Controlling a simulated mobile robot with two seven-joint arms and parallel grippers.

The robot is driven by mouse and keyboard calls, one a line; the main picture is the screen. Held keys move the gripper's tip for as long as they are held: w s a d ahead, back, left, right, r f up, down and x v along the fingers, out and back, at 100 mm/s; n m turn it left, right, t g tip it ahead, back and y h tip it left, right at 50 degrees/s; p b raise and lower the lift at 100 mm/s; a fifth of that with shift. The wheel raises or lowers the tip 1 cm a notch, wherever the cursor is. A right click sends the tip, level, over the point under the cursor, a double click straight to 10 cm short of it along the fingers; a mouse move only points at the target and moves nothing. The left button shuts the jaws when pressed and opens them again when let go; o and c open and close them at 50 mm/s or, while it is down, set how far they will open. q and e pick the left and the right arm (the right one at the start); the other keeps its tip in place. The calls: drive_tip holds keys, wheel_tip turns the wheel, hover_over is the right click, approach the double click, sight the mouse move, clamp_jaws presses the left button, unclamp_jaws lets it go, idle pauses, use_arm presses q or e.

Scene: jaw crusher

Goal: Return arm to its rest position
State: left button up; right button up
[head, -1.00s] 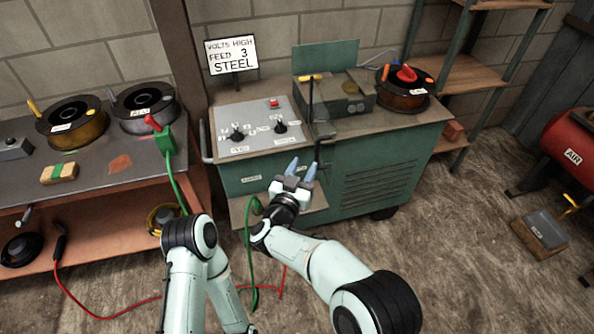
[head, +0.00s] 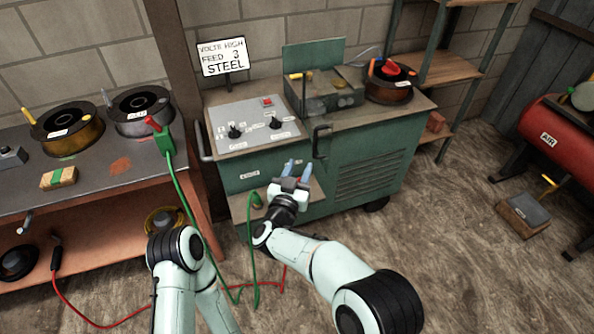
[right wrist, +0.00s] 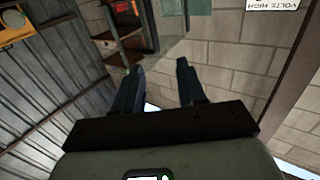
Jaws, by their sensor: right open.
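My right gripper (head: 298,170) is open, with its two blue-grey fingers apart and nothing between them. It is in front of the green welding machine (head: 375,178), below the control panel. The right arm (head: 320,262) reaches in from the lower right. In the right wrist view the two dark fingers (right wrist: 157,85) point up and are apart, with walls and shelving beyond them. My left arm (head: 178,250) shows at lower left, bent at its joint. Its gripper is out of view.
The control panel (head: 252,124) has two black knobs and a red switch. A black handle (head: 321,141) stands out at the machine's front. A bench (head: 105,185) with wire spools is at left. A red air tank (head: 560,138) is at right. Cables run on the floor.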

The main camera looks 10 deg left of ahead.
idle(0.3)
drive_tip(key=s+d+f+n+g+y+p, duration=0.1)
drive_tip(key=d+f+g+p, duration=0.15)
drive_tip(key=d+f, duration=0.5)
drive_tip(key=s+d+f+g+p, duration=0.1)
drive_tip(key=d+f+g, duration=0.3)
drive_tip(key=f, duration=0.7)
drive_tip(key=s+d+f+m+g+p, duration=0.15)
drive_tip(key=s+d+f+g, duration=0.25)
drive_tip(key=s+d+f, duration=0.7)
drive_tip(key=s+d+f+m+g+y+p, duration=0.1)
drive_tip(key=s+g, duration=0.3)
drive_tip(key=s, duration=0.9)
drive_tip(key=s+d+f+m+g+y+p, duration=0.1)
drive_tip(key=s+g, duration=0.3)
drive_tip(key=s, duration=1)
drive_tip(key=shift+d+f+m+y+p, duration=0.3)
drive_tip(key=shift+d+m+y+p, duration=0.3)
drive_tip(key=shift+d+p, duration=0.25)
drive_tip(key=shift+w+g, duration=0.15)
drive_tip(key=shift+g, duration=0.1)
